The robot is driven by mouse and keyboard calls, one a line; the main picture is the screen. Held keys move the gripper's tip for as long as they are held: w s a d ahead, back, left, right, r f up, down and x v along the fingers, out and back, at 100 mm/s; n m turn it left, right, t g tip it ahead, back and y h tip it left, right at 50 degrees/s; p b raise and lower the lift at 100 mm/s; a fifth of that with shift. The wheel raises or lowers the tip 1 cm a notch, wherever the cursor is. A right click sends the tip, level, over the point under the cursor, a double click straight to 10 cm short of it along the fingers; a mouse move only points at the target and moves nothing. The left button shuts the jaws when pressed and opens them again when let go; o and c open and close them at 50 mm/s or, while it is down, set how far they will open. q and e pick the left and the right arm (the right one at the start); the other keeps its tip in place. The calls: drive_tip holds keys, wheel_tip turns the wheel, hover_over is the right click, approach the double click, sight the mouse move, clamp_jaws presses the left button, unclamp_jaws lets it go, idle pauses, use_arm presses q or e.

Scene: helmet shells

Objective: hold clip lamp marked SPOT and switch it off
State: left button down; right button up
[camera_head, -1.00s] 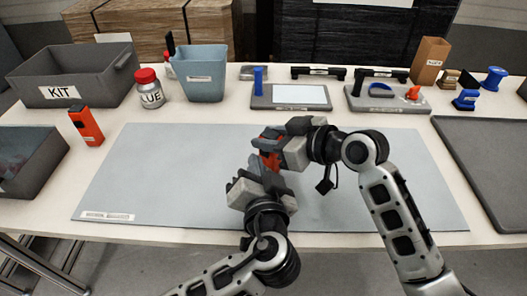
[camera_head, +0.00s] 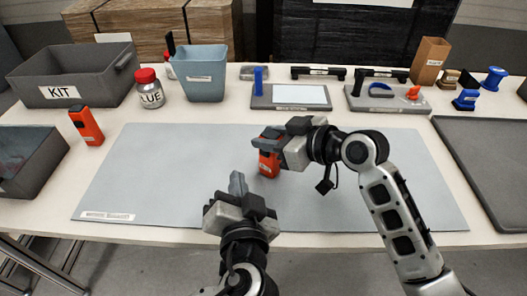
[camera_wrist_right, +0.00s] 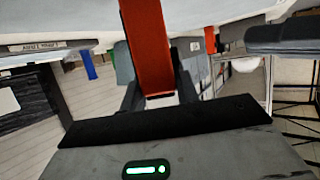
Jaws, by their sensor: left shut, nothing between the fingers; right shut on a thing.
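An orange-red clip lamp (camera_head: 268,164) is held upright above or on the grey mat (camera_head: 150,165), near its middle. My right gripper (camera_head: 267,144) is shut on it. In the right wrist view the lamp (camera_wrist_right: 146,45) stands between the two fingers; no marking on it can be read, and I cannot tell whether it is lit. My left gripper (camera_head: 238,184) is shut and empty, below and left of the lamp, apart from it. A second orange-red lamp-like thing (camera_head: 86,126) stands on the table left of the mat; its marking is unreadable.
A grey KIT bin (camera_head: 85,92), a red-capped glue bottle (camera_head: 150,95) and a blue-grey bin (camera_head: 203,88) stand at the back left. Fixtures with black handles (camera_head: 318,72) line the back. A dark tray (camera_head: 490,150) lies right. The mat's left half is clear.

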idle(0.3)
drive_tip(key=o, duration=1.1)
use_arm(q)
drive_tip(key=shift+r+p, duration=0.4)
use_arm(e)
drive_tip(key=v, duration=1.9)
use_arm(q)
drive_tip(key=shift+s, duration=0.1)
use_arm(e)
drive_tip(key=shift+r, duration=0.1)
